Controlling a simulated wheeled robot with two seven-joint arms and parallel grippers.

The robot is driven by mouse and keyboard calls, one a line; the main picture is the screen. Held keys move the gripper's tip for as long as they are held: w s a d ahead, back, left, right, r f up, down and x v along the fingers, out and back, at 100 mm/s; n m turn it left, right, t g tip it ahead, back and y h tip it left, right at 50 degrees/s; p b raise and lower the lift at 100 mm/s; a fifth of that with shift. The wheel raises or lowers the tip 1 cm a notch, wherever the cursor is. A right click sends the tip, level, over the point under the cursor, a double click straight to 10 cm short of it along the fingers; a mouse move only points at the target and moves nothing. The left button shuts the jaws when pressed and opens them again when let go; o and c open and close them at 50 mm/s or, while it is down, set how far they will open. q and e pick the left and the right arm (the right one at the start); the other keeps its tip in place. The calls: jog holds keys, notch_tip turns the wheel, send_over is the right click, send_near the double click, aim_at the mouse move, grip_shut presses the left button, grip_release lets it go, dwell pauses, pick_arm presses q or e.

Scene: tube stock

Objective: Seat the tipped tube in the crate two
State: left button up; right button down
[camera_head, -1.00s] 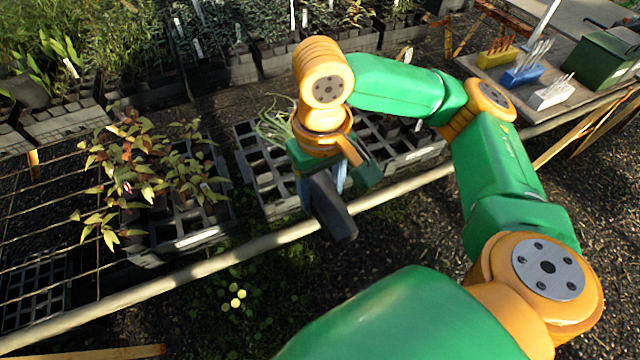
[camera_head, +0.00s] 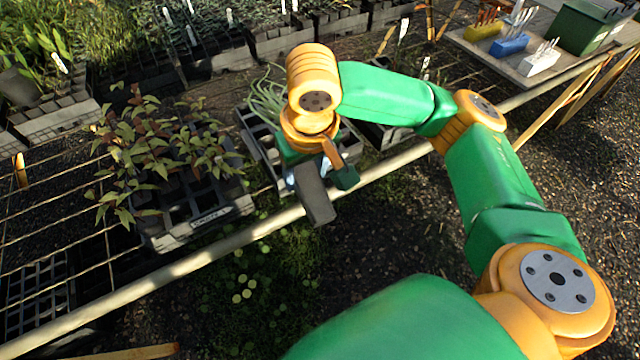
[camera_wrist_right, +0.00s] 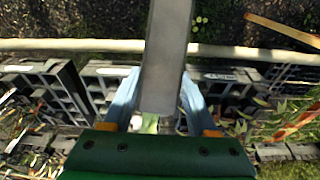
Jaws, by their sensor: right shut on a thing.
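My right gripper (camera_head: 310,182) is low over the front of the middle crate (camera_head: 262,162), a dark tray with square cells. Another crate (camera_head: 208,220) on the left holds reddish-leaved plants and has a pale front label. I cannot read the crate labels surely. My left gripper is out of view.
A third crate (camera_head: 392,140) is partly behind my right arm. Thin grassy leaves (camera_head: 268,95) rise at the back of the middle crate. A pale rail (camera_head: 180,268) runs along the bench front. Colored blocks and a green box (camera_head: 590,28) stand on the right table.

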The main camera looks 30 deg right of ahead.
jog(key=w+f+t+b, duration=0.4)
jog(key=w+t+b, duration=0.3)
jog(key=b, duration=0.4)
jog(key=w+d+f+n+t+b, duration=0.1)
jog(key=w+f+t+b, duration=0.4)
jog(key=w+t+b, duration=0.3)
jog(key=b, duration=0.3)
jog(key=shift+w+y, duration=0.2)
jog(key=shift+y, duration=0.2)
jog(key=shift+d, duration=0.1)
jog(key=shift+f+b, duration=2.4)
jog(key=shift+f, duration=0.3)
jog(key=shift+c, duration=0.5)
grip_release()
